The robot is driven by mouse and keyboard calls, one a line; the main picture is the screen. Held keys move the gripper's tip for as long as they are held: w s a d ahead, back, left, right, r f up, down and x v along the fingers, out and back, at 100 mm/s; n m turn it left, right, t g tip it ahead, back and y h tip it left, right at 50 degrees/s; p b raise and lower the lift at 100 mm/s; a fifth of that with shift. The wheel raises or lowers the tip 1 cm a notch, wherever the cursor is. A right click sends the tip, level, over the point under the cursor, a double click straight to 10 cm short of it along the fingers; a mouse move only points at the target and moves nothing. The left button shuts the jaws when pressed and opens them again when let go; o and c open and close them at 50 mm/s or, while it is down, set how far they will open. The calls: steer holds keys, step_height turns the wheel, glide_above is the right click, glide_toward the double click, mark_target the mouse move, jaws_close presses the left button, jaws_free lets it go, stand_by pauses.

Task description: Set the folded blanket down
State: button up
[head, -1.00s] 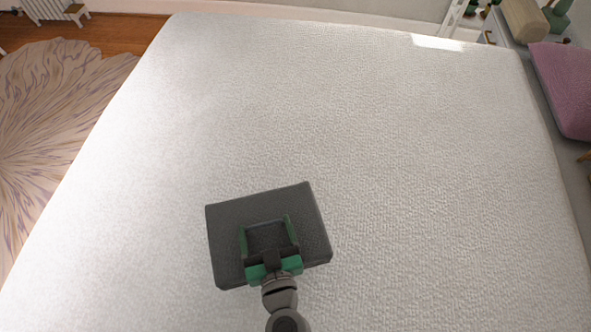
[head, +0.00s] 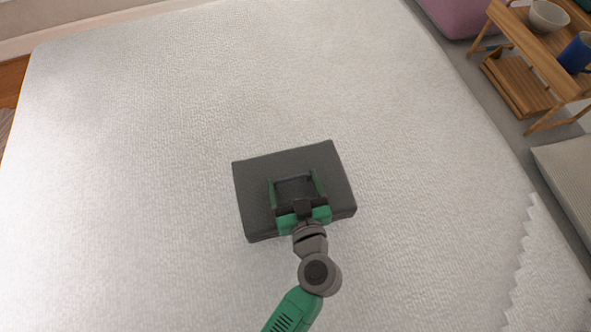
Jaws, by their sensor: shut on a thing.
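The folded blanket (head: 256,203) is a dark grey, flat rectangular block near the middle of the head view, turned slightly. My gripper (head: 295,184) is over it from the near side, its green fingers spread across the blanket's top and shut on it. Below and around it is a wide, white, textured bed surface (head: 150,150). From this overhead view I cannot tell whether the blanket touches the bed or hangs above it.
A wooden stand (head: 533,50) with a white bowl (head: 548,16) and a blue mug (head: 575,52) is at the upper right, beyond the bed's edge. A purple cushion (head: 455,14) is at the top. A pale padded piece (head: 570,170) lies at the right. The bed around the blanket is clear.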

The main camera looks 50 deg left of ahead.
steer(key=w+a, duration=0.2)
steer(key=w, duration=0.2)
steer(key=shift+a+f, duration=0.15)
steer(key=shift+a, duration=0.25)
steer(key=shift+f+b, duration=0.95)
steer(key=shift+f, duration=0.85)
steer(key=shift+f, duration=0.15)
steer(key=o, duration=1.9)
steer(key=shift+r, duration=0.3)
steer(key=p+v, duration=0.2)
steer(key=v, duration=1)
steer(key=shift+s+f, duration=0.1)
steer(key=shift+f, duration=0.1)
